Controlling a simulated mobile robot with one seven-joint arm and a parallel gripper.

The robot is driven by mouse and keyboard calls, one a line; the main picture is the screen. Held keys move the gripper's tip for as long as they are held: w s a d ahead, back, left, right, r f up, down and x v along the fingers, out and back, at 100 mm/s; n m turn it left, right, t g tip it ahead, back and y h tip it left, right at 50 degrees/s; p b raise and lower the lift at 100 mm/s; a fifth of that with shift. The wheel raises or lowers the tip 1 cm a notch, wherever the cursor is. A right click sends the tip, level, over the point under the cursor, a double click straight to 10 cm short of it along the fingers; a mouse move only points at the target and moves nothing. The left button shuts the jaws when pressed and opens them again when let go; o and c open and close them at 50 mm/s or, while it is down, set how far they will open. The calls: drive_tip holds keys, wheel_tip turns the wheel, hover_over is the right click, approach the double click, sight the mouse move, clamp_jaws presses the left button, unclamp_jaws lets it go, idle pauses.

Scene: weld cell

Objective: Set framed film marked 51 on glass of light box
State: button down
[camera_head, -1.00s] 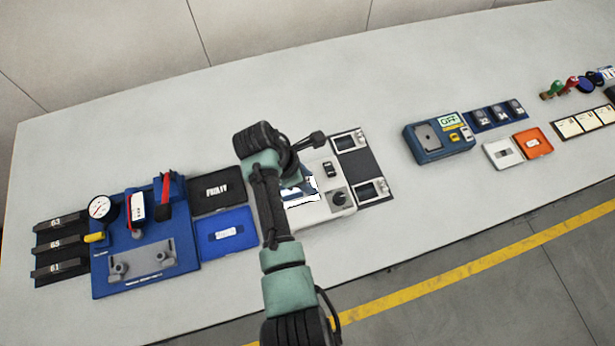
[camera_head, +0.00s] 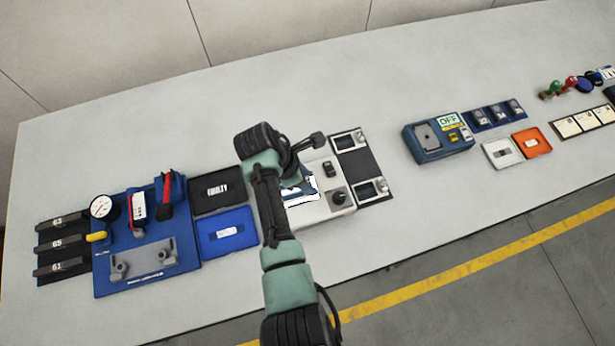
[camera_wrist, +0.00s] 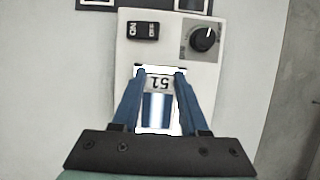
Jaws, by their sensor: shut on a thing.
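The framed film marked 51 (camera_wrist: 159,84) is between the two blue fingers of my gripper (camera_wrist: 161,72), which are shut on it in the wrist view. Its label reads upside down there. It lies over the bright glass (camera_wrist: 146,127) of the white light box (camera_wrist: 126,57); I cannot tell whether it touches the glass. In the head view my arm covers the left part of the light box (camera_head: 336,206) and hides most of my gripper. The lit glass (camera_head: 301,198) shows beside the arm; the film cannot be made out there.
The light box has a rocker switch (camera_wrist: 143,31) and a black knob (camera_wrist: 204,38). A dark mat (camera_head: 358,165) with two framed pieces lies right of it. A blue tray (camera_head: 226,243) and a black tray (camera_head: 205,203) lie left. Bare table (camera_head: 430,230) lies in front right.

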drive_tip(key=shift+c, duration=1.7)
unclamp_jaws()
wheel_tip(320, 180, up, 7)
drive_tip(key=p, duration=0.7)
drive_tip(key=shift+p, duration=0.35)
